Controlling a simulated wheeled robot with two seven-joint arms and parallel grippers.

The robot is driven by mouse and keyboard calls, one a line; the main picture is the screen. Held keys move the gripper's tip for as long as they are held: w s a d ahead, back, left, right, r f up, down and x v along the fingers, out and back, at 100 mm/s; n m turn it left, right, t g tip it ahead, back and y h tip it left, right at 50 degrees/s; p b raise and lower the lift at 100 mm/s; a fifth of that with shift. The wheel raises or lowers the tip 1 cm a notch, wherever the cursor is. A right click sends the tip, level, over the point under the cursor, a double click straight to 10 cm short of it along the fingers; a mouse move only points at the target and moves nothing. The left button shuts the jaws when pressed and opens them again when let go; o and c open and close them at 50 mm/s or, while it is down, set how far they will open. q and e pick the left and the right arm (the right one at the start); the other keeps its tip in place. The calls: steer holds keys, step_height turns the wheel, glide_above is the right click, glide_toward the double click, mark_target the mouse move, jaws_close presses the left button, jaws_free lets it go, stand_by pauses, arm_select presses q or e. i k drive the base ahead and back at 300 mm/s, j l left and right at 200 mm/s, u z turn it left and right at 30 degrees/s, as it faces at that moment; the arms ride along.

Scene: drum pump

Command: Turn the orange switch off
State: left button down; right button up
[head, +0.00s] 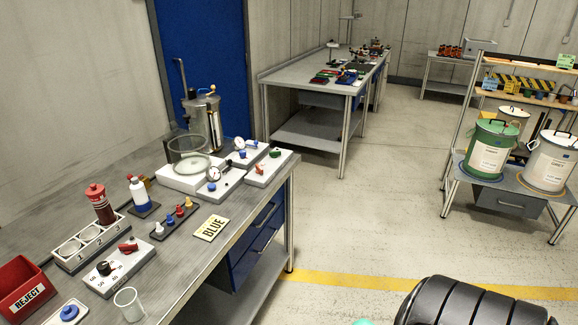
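No switch is plainly orange at this size. A red rocker-like switch (129,247) sits beside a black dial (105,268) on a white control box (125,275) at the front of the workbench. A small red-orange lever (260,169) is on another white box (268,172) at the bench's far right corner, with a green knob (275,152) beside it. I cannot tell which is the task's switch, or whether either is on or off. Neither gripper is in view.
Drums stand on a shelf (515,190) at right. The floor (370,215) between is clear.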

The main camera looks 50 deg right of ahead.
mark_target(259, 171)
steer(key=z, duration=1.35)
